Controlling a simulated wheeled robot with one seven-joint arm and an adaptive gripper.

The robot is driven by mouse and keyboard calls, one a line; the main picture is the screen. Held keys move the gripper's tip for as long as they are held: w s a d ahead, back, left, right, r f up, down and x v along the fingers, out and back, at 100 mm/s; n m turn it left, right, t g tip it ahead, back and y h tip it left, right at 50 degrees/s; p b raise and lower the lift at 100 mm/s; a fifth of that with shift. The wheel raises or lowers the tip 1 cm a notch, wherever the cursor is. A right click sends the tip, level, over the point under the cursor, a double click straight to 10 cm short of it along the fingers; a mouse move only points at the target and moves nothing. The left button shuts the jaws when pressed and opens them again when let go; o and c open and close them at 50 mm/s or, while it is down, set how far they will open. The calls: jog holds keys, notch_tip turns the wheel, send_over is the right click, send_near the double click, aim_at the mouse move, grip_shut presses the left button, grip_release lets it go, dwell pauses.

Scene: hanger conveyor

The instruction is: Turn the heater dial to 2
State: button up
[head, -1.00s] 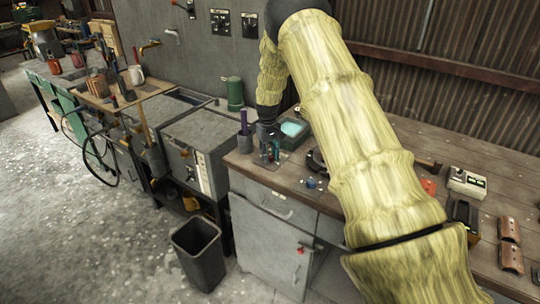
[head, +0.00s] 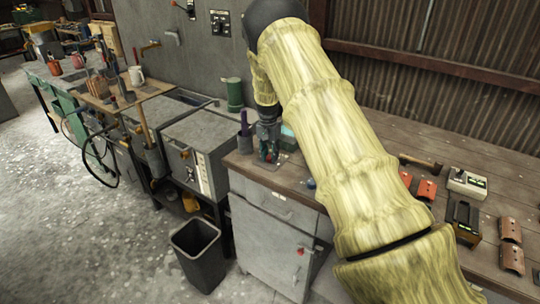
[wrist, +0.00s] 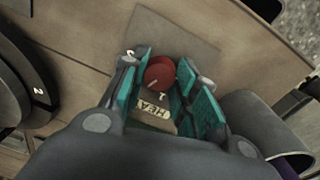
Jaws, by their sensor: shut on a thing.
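The red heater dial (wrist: 160,70) sits on a grey plate (wrist: 195,45) in the wrist view. A pale line on it points to the lower left in the picture. A "2" (wrist: 130,52) is at the dial's upper left and a "1" (wrist: 163,97) just below it. A label (wrist: 152,110) starting "HEA" is partly hidden. My gripper (wrist: 162,77) has its teal fingers closed on the dial's two sides. In the head view my gripper (head: 268,152) is low over the bench's left end, and the dial cannot be made out there.
The wooden bench (head: 487,160) carries a purple-handled tool in a grey cup (head: 245,142) close beside my gripper. A dark round thing (wrist: 20,80) lies left in the wrist view. Red blocks, a meter (head: 467,184) and brown pieces are at the right.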

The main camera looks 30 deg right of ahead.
aim_at(268, 156)
jog(key=shift+m, duration=0.5)
jog(key=o, duration=1)
jog(key=r, duration=1.2)
jog(key=shift+w+a, duration=0.2)
jog(key=shift+w, duration=0.1)
